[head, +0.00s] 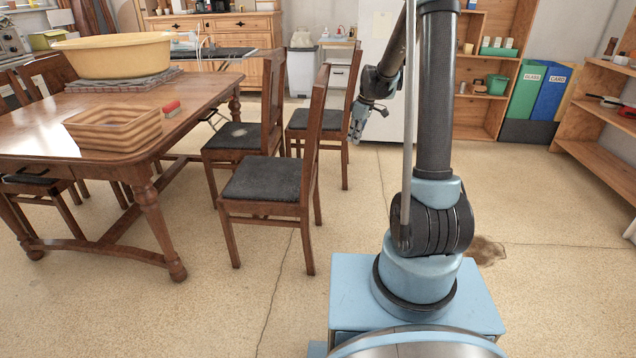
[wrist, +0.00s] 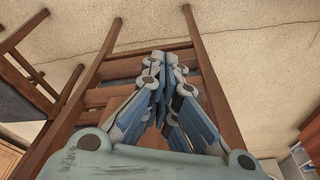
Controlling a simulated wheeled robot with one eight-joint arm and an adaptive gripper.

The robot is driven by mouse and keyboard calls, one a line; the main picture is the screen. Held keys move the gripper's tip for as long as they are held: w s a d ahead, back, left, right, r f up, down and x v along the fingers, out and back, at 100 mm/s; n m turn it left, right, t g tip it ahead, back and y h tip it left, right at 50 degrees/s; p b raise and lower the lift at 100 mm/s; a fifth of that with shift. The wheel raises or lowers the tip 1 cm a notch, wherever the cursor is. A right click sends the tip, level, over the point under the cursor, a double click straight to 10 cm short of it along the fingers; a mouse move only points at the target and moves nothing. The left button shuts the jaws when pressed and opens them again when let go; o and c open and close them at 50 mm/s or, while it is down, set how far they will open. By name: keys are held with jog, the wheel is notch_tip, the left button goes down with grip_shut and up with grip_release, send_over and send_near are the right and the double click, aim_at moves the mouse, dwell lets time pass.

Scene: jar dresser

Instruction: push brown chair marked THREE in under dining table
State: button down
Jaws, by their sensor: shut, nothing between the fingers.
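Brown wooden chairs with dark seats stand at the right side of the dining table (head: 215,88): a near chair (head: 265,180), a middle chair (head: 235,136) and a farther chair (head: 322,119). All three appear pulled out from the table. No mark THREE is readable, so I cannot tell which chair bears it. My gripper (head: 356,134) is shut and empty, low beside the farther chair's back. In the wrist view my gripper's fingers (wrist: 168,62) meet in front of a slatted chair back (wrist: 106,98). Whether they touch it is unclear.
A yellow basin (head: 115,58) and a wooden crate (head: 115,128) sit on the table. Another chair (wrist: 22,100) shows at the left in the wrist view. Open shelves (head: 600,120) stand at the right. The floor between chairs and shelves is mostly clear, with a dark stain.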

aim_at(260, 173)
jog(key=w+a+f+n+y, duration=0.15)
jog(key=w+a+f, duration=0.3)
jog(key=f, duration=0.45)
jog(key=w+a+f+n+h, duration=0.1)
jog(key=w+a+f+n, duration=0.2)
jog(key=w+f, duration=0.45)
jog(key=s+a+f, duration=0.1)
jog(key=a+f, duration=0.5)
jog(key=f, duration=0.5)
jog(key=shift+a+f+g, duration=0.25)
jog(key=shift+a+g, duration=0.05)
jog(key=shift+a, duration=0.05)
jog(key=shift+s+y, duration=0.1)
jog(key=shift+y, duration=0.15)
jog(key=a, duration=1.9)
jog(key=w+a, duration=0.1)
jog(key=a, duration=0.9)
jog(key=shift+a, duration=0.35)
